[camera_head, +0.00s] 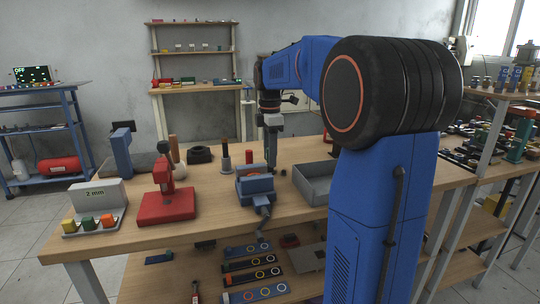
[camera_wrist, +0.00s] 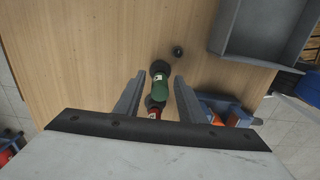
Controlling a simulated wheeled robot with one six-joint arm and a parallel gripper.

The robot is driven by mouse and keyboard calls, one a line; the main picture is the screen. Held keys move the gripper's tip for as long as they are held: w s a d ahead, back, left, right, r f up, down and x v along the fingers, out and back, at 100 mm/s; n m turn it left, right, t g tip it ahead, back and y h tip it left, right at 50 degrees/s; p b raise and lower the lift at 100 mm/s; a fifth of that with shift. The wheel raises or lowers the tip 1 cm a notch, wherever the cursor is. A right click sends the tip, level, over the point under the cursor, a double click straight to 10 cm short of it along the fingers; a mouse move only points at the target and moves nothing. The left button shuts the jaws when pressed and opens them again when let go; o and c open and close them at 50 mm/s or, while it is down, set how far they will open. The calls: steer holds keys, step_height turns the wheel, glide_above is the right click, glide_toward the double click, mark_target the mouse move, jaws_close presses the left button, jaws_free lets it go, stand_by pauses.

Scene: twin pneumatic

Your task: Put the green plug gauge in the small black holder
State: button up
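The green plug gauge (camera_wrist: 161,90) shows in the wrist view between my two fingers, with visible gaps on both sides. A dark round part (camera_wrist: 159,66) sits at its far end; I cannot tell whether it belongs to the gauge or is a stand under it. I cannot make out the gauge in the head view. My gripper (camera_wrist: 159,76) is open and empty, pointing down over the bench; the head view shows it too (camera_head: 271,168). A small black round piece (camera_wrist: 178,51), perhaps the small black holder, stands on the bench close by, also in the head view (camera_head: 283,172).
A red-topped piece (camera_head: 249,157) stands just left of my gripper. A blue vise-like device (camera_head: 256,184) is in front, and a grey tray (camera_head: 318,187) to the right. A dark cylinder (camera_head: 226,160) and a red press (camera_head: 166,200) stand further left.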

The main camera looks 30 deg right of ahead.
step_height(320, 180, up, 12)
steer(key=shift+r, duration=0.15)
stand_by(0.5)
steer(key=shift+s, duration=0.1)
stand_by(0.4)
